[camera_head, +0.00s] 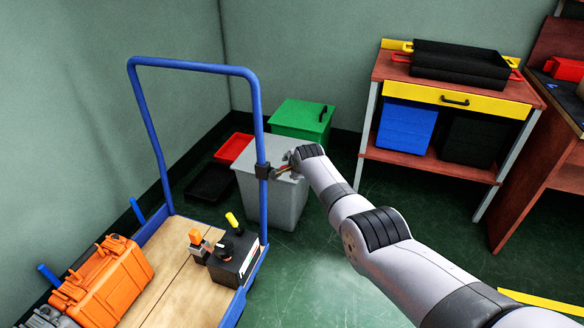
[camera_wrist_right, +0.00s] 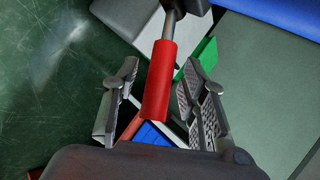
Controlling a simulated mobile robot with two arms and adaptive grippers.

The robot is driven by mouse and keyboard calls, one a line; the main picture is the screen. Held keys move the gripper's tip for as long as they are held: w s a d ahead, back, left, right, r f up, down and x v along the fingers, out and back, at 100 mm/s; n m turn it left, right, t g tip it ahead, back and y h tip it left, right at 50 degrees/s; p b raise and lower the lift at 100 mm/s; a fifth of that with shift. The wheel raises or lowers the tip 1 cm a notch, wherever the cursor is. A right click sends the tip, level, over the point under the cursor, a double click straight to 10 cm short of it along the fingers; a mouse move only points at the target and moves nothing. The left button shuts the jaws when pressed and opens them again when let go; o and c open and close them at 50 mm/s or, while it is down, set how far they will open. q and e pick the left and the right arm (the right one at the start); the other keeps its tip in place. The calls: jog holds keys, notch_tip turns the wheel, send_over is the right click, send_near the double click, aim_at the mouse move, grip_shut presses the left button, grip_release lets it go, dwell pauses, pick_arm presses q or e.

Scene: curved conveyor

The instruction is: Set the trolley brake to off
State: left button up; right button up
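The trolley has a blue tubular handle frame (camera_head: 259,110) and a wooden deck (camera_head: 167,265), at left in the head view. A black clamp block (camera_head: 263,172) sits on its right upright, and a small reddish lever (camera_head: 281,169) sticks out from it, partly hidden by my right gripper. In the right wrist view the lever shows as a red sleeve (camera_wrist_right: 160,82) on a grey rod. My right gripper (camera_wrist_right: 159,98) is open, with the red sleeve between its fingers and visible gaps on both sides. My left gripper is in neither view.
An orange case (camera_head: 103,284) and a black box with a yellow-tipped lever (camera_head: 235,258) stand on the deck. A grey bin (camera_head: 277,205), green bin (camera_head: 302,118) and red tray (camera_head: 233,148) stand behind the upright. A workbench (camera_head: 520,92) is at right.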

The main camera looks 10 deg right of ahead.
jog(key=shift+r, duration=0.1)
jog(key=v, duration=1.1)
jog(key=shift+s+r, duration=0.2)
jog(key=shift+s, duration=0.15)
dwell(0.5)
